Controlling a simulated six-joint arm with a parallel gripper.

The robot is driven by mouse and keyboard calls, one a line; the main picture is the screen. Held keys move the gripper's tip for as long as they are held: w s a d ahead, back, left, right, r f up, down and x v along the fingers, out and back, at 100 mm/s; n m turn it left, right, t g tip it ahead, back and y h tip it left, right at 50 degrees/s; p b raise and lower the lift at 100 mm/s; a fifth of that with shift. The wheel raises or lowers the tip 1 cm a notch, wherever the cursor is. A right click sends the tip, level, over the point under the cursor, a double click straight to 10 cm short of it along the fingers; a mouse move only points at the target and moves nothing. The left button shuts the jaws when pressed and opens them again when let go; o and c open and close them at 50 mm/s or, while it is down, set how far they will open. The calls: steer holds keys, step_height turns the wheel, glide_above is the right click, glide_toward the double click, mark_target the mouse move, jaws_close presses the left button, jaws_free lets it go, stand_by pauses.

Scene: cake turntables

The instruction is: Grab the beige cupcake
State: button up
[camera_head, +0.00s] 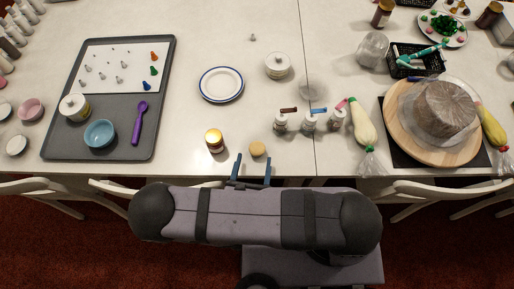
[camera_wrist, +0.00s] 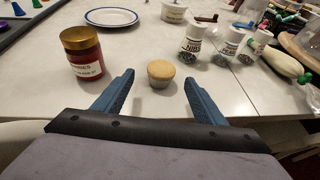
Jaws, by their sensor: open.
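The beige cupcake (camera_head: 257,148) stands upright on the white table near its front edge. It also shows in the wrist view (camera_wrist: 161,73), centred ahead of my gripper, with a beige top and a greyish lower part. My gripper (camera_head: 253,162) is open, its two blue fingers pointing at the cupcake from the front edge. In the wrist view my gripper (camera_wrist: 158,80) has one finger to the left and one to the right of the cupcake's line. I see no contact between the fingers and the cupcake.
A gold-lidded jar (camera_head: 214,140) stands close left of the cupcake. Several small bottles (camera_head: 309,122) stand to the right, with a piping bag (camera_head: 361,125) beyond. A white plate (camera_head: 221,84) lies behind. A grey tray (camera_head: 60,145) is at the left. Chairs line the front edge.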

mark_target(256, 152)
steer(key=p+x, duration=0.1)
steer(key=x, duration=0.2)
steer(key=shift+w+d+r+p, duration=0.15)
steer(key=shift+w+d+p, duration=0.1)
steer(key=shift+p, duration=0.15)
steer(key=shift+w+f, duration=0.35)
steer(key=shift+w, duration=0.3)
steer(key=c, duration=1.1)
